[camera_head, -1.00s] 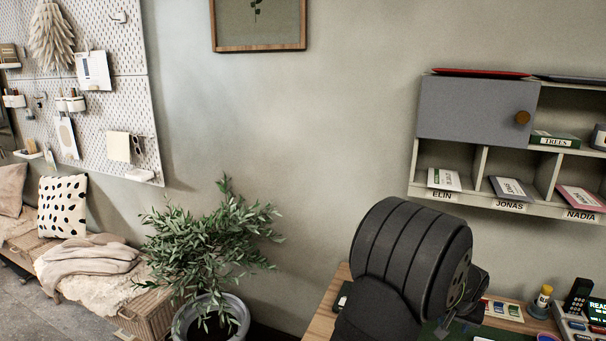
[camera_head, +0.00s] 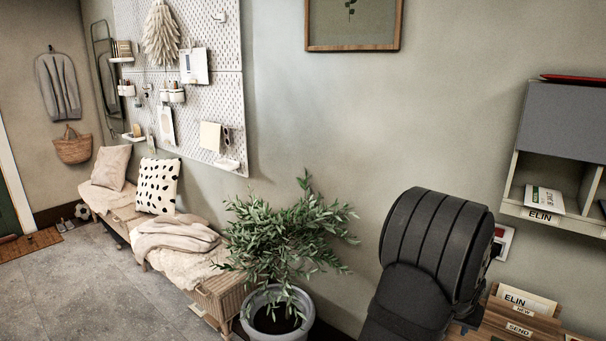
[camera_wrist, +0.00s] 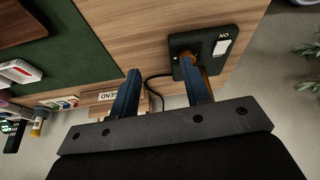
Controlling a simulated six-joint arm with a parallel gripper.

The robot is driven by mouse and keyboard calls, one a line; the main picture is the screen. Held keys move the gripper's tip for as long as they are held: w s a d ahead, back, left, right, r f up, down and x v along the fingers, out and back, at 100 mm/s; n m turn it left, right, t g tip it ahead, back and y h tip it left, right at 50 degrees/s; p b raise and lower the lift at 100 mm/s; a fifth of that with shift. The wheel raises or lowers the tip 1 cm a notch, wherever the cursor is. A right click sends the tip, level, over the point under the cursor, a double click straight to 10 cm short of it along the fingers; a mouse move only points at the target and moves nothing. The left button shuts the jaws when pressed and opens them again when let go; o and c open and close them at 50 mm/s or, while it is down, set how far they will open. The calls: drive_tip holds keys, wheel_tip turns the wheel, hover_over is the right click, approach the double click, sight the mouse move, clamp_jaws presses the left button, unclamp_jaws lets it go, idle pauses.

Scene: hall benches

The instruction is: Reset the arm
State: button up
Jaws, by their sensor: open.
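In the wrist view my gripper (camera_wrist: 158,66) is open, with its two blue-grey fingers apart and nothing held between them. It is over a wooden bench top (camera_wrist: 130,25). The right finger overlaps a black switch box (camera_wrist: 207,50) with an orange-brown part and an ON label; I cannot tell whether they touch. In the head view my dark arm fills the lower right, and the gripper does not show clearly.
A green mat (camera_wrist: 70,55), a SEND-labelled wooden holder (camera_wrist: 100,100) and a black cable (camera_wrist: 150,88) are near the gripper. A potted plant (camera_head: 285,235) stands left of my arm. A wall shelf (camera_head: 545,185) hangs at right; the floor (camera_head: 110,280) at left is clear.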

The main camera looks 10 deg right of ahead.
drive_tip(key=w+a+f+n, duration=0.1)
drive_tip(key=w+a, duration=0.4)
drive_tip(key=a, duration=0.2)
